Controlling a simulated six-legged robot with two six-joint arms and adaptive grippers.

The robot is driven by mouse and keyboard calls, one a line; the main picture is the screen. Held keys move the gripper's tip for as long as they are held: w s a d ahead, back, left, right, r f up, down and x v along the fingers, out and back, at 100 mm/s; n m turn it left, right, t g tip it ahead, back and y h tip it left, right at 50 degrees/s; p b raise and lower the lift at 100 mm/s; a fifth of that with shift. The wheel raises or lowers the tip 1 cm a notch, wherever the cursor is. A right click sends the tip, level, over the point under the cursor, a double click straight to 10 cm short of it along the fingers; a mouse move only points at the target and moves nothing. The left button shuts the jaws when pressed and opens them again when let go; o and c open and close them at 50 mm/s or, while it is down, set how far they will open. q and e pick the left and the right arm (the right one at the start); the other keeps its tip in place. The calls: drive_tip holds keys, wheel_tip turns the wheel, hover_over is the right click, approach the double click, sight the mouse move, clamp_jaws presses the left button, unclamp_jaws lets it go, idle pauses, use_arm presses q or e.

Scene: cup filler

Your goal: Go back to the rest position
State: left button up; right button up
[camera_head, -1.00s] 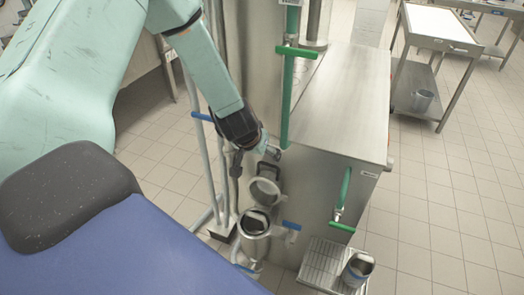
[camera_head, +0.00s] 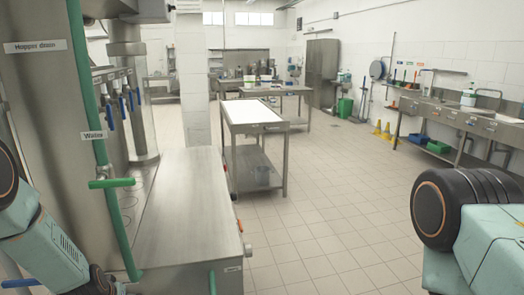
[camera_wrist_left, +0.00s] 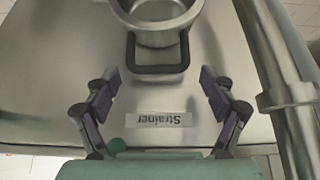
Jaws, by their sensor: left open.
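The steel filler machine (camera_head: 185,215) with green pipes (camera_head: 90,110) stands close on the left. Sinks (camera_head: 462,116) line the right wall. The tiled floor (camera_head: 335,200) in the middle is clear.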

use_arm(q)
drive_tip(key=shift+x, duration=1.75)
drive_tip(key=shift+s+r, duration=0.1)
drive_tip(key=shift+r, duration=0.15)
